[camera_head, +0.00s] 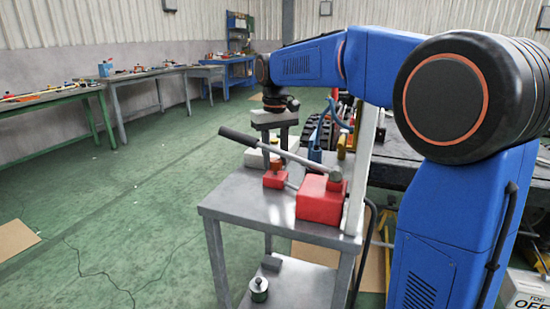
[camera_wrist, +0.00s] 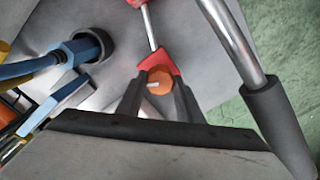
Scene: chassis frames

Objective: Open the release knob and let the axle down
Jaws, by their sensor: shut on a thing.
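The orange release knob (camera_wrist: 160,79) sits on a small red valve block (camera_wrist: 157,62) and carries a pale pointer mark. In the wrist view my gripper (camera_wrist: 159,88) has a dark finger on each side of the knob and is shut on it. In the head view my gripper (camera_head: 275,155) comes down from above onto the red valve block (camera_head: 274,180); its fingers are partly hidden by the pump lever. A metal rod joins the valve block to the red pump body (camera_head: 320,200). I cannot clearly make out the axle; a dark ribbed wheel (camera_head: 318,134) shows behind the cart.
The pump lever (camera_head: 285,152), with a black grip (camera_wrist: 278,120), slants close beside my gripper. A blue fitting with a hose (camera_wrist: 82,50) stands on the other side. The grey metal cart (camera_head: 240,205) has bare top at its front left. Open green floor lies left.

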